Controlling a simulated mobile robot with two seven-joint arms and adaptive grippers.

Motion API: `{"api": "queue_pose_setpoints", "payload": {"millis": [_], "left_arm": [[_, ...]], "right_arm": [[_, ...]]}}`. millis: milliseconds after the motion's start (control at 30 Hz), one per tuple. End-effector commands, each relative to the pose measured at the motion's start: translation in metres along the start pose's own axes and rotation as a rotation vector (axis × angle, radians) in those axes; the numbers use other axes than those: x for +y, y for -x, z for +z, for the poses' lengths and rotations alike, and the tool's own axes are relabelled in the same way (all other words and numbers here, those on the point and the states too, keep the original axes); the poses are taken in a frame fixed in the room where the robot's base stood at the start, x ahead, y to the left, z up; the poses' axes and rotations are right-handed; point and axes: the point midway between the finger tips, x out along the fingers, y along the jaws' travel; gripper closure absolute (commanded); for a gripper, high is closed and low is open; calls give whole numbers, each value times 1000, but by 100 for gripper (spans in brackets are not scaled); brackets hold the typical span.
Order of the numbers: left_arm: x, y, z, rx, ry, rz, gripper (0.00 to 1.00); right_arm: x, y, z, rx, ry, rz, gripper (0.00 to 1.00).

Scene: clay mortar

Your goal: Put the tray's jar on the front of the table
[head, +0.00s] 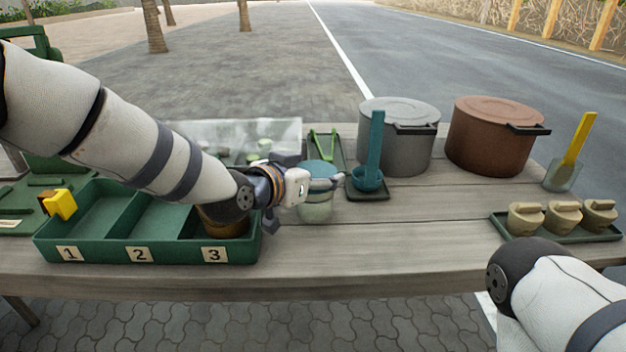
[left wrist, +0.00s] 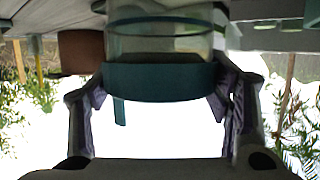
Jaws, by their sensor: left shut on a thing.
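A clear glass jar (head: 316,208) with a teal lid (head: 322,170) is at mid-table, right of the green compartment tray (head: 137,252). My left gripper (head: 298,186) is shut on this jar from its left side. In the left wrist view, which looks upside down, the jar (left wrist: 160,46) is between the two fingers (left wrist: 160,105), at its teal lid. The jar looks upright. I cannot tell whether its base touches the table. The tray has compartments numbered 1, 2 and 3. A brown round vessel (head: 222,222) sits in compartment 3, partly hidden by my arm. My right gripper is out of view.
A small dark tray with green tongs (head: 323,142) and a teal ladle (head: 374,150) stand behind the jar. A grey pot (head: 400,150) and brown pot (head: 490,140) are behind right. Lidded clay cups (head: 562,217) are at right. The front middle of the table (head: 390,245) is clear.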

Motion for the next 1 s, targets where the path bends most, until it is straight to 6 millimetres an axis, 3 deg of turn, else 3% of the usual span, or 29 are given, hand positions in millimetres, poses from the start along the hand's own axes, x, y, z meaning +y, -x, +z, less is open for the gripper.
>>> {"api": "queue_pose_setpoints", "payload": {"millis": [67, 400, 433, 500, 867, 1000], "left_arm": [[0, -4, 12, -1, 1, 0, 65], [0, -5, 14, 1, 0, -1, 65], [0, -5, 14, 1, 0, -1, 25], [0, -5, 14, 1, 0, -1, 9], [0, -4, 12, 2, -1, -1, 9], [0, 13, 7, 2, -2, -1, 9]], "right_arm": [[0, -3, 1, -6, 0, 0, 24], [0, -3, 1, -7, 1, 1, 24], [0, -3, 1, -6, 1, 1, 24], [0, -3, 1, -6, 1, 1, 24], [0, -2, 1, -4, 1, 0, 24], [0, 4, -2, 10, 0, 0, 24]]}}
